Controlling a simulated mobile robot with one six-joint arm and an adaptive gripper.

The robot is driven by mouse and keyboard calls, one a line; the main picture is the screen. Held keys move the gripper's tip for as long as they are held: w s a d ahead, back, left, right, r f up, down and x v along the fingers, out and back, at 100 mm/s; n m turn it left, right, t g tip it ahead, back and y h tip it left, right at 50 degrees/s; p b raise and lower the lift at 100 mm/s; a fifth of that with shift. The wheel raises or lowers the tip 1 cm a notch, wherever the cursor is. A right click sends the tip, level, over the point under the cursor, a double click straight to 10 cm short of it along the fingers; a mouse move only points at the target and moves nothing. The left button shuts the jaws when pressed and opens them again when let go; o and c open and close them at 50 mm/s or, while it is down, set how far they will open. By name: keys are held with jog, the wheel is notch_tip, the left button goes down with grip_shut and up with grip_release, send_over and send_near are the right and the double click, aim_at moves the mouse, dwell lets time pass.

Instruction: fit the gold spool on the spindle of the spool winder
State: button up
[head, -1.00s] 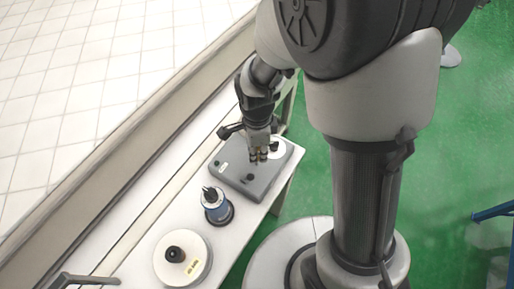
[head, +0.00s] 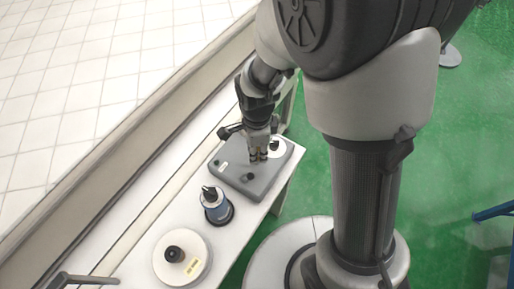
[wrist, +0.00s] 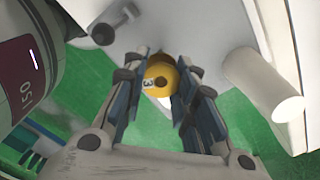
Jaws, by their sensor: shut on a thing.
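The spool winder (head: 236,184) is a flat grey box on the narrow white bench in the head view. A dark knob (head: 250,177) stands near its front edge and a white disc with a dark centre (head: 276,147) sits at its right corner. My gripper (head: 258,156) points down over the winder. In the wrist view, its fingers are shut on the gold spool (wrist: 161,78), a round yellow piece with a dark centre and a small white mark. I cannot tell which part is the spindle, or whether the spool touches the winder.
A large white disc with a dark knob (head: 190,266) lies nearer. A wall ledge runs behind the bench. Green floor lies in front.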

aim_at(257, 164)
jog(key=shift+f+b, duration=2.15)
jog(key=shift+f, duration=0.65)
jog(key=o, duration=1)
notch_tip(257, 164, up, 11)
jog(key=shift+f, duration=0.1)
jog(key=shift+r, duration=0.65)
jog(key=s+d+r+n+t, duration=0.1)
jog(key=s+d+r+n, duration=0.2)
jog(key=s+r+n, duration=0.1)
jog(key=s+d+r+n+t, duration=0.2)
jog(key=s+d+r+n, duration=0.2)
jog(key=n, duration=0.3)
jog(key=s+d+r+n+t, duration=0.1)
jog(key=s+d+r+n, duration=0.2)
jog(key=s+r+n, duration=0.1)
jog(key=shift+s+d+r+n+t, duration=0.2)
jog(key=shift+s+n, duration=0.15)
jog(key=shift+n, duration=0.25)
jog(key=shift+s+d+r+n+t, duration=0.15)
jog(key=shift+s+n, duration=0.2)
jog(key=shift+n, duration=0.25)
